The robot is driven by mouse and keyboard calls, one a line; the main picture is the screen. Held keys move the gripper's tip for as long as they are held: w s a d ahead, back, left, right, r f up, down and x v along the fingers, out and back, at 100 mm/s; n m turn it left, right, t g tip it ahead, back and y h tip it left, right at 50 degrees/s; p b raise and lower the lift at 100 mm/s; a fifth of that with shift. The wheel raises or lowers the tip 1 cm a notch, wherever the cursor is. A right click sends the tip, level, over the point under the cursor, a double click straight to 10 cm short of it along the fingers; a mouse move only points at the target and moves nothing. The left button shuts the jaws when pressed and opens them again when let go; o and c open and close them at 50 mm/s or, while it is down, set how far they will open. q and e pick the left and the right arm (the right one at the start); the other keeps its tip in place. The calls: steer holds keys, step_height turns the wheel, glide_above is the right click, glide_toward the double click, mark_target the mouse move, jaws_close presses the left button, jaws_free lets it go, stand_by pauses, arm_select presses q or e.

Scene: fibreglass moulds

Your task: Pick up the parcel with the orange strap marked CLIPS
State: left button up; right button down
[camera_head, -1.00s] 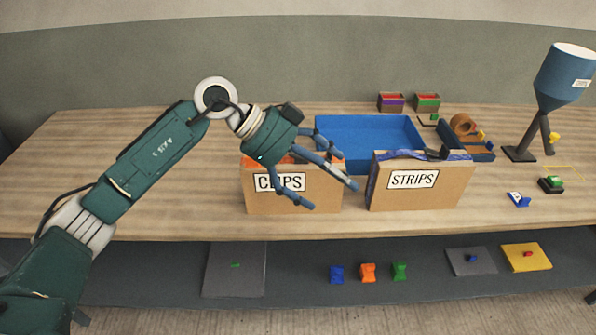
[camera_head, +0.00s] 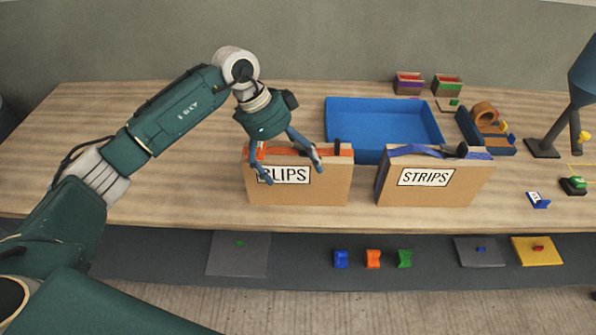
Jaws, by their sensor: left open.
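The CLIPS parcel (camera_head: 325,188) is a brown cardboard box with a white label and an orange strap (camera_head: 288,149) across its top. It stands upright near the front of the table, left of centre. My left gripper (camera_head: 294,167) is open just above and in front of it, fingers pointing down. One finger covers the start of the label and another hangs by the strap. I cannot tell whether they touch the parcel. My right gripper is not in view.
The STRIPS parcel (camera_head: 430,190) with a blue strap stands close to the right. A blue tray (camera_head: 383,112) lies right behind both parcels. A tape dispenser (camera_head: 486,127) and a blue funnel stand (camera_head: 583,85) are farther right. The table's left side is largely clear.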

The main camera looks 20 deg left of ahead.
arm_select(q)
steer(key=shift+p+x, duration=0.3)
steer(key=shift+x, duration=0.9)
steer(key=shift+w+f, duration=0.1)
steer(key=shift+f, duration=0.2)
steer(key=shift+c, duration=0.5)
steer(key=c, duration=1.7)
steer(key=shift+w+r, duration=0.1)
steer(key=shift+r, duration=0.05)
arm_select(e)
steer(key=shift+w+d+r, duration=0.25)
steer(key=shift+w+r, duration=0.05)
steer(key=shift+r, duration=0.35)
